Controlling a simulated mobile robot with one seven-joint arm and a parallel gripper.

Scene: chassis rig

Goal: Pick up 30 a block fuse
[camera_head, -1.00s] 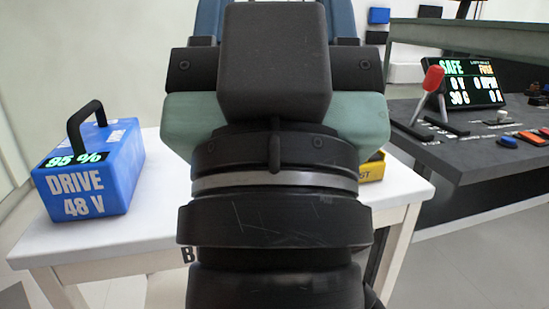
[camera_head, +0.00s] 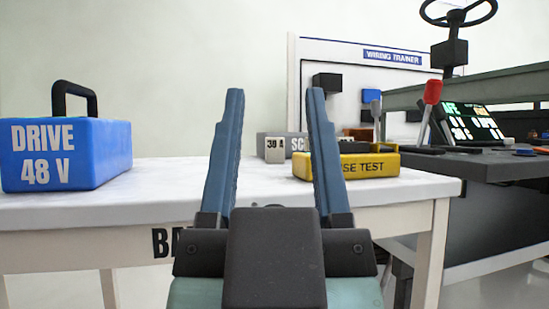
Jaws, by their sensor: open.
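A small light grey block marked 30 A (camera_head: 275,150), the block fuse, stands toward the back of the white table. It shows between my gripper's fingers, nearer the right one. My gripper (camera_head: 274,95) is open and empty, with its two blue fingers pointing forward over the table's front edge. It is on the near side of the fuse and apart from it. The right finger partly covers what lies just right of the fuse.
A blue DRIVE 48 V battery (camera_head: 70,152) stands left on the white table (camera_head: 160,205). A yellow fuse test box (camera_head: 372,168) and a grey box (camera_head: 297,143) are at right. A dark console (camera_head: 500,168) and wiring trainer board (camera_head: 390,57) stand beyond. The table's middle-left is clear.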

